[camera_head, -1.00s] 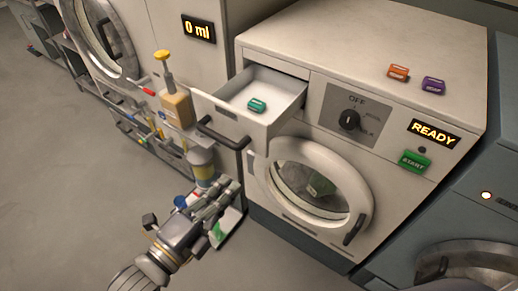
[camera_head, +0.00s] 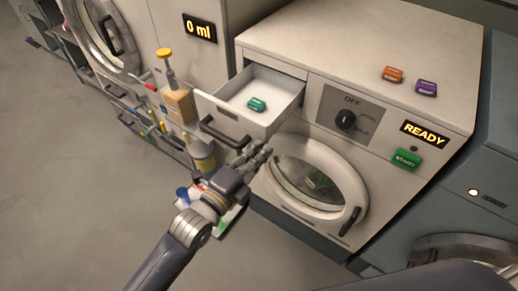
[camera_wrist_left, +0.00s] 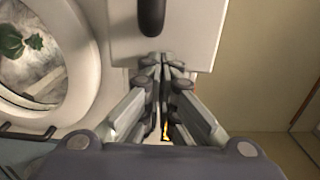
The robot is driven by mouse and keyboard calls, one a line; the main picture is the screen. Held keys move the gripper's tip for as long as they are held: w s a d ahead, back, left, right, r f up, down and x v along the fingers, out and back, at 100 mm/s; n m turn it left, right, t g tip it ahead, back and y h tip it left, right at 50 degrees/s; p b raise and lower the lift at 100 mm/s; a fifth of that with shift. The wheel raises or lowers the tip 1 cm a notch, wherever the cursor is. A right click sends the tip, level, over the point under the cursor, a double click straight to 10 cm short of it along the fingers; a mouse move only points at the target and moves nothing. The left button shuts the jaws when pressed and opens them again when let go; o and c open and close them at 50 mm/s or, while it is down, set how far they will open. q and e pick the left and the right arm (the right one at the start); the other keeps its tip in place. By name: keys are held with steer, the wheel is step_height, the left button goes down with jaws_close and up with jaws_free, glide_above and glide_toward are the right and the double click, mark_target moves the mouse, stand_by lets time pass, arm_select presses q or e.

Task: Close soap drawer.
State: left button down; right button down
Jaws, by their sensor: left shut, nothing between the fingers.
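The soap drawer (camera_head: 228,112) of the washing machine is pulled out, with a green packet (camera_head: 257,104) lying inside it. Its black bar handle (camera_head: 222,134) is on the front face. My left gripper (camera_head: 262,152) is shut and empty, just below and to the right of the handle in the head view. In the left wrist view the closed fingertips (camera_wrist_left: 162,62) point toward the drawer front (camera_wrist_left: 193,35), with the dark handle (camera_wrist_left: 151,16) ahead of them. I cannot tell whether the fingertips touch the drawer front. My right gripper is not in view.
The round washer door (camera_head: 314,185) is right beside my left gripper. A soap pump bottle (camera_head: 174,95) and a cart with tools stand to the left. An orange packet (camera_head: 393,74) and a purple packet (camera_head: 426,88) lie on the machine top. The floor at left is clear.

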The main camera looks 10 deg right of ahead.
arm_select(q)
steer(key=b+x, duration=0.6)
steer(key=x, duration=1.3)
steer(key=shift+w+f, duration=0.15)
steer(key=shift+w+d, duration=0.25)
steer(key=shift+d, duration=0.05)
steer(key=shift+r, duration=0.25)
steer(key=shift+r, duration=0.15)
steer(key=shift+a, duration=0.1)
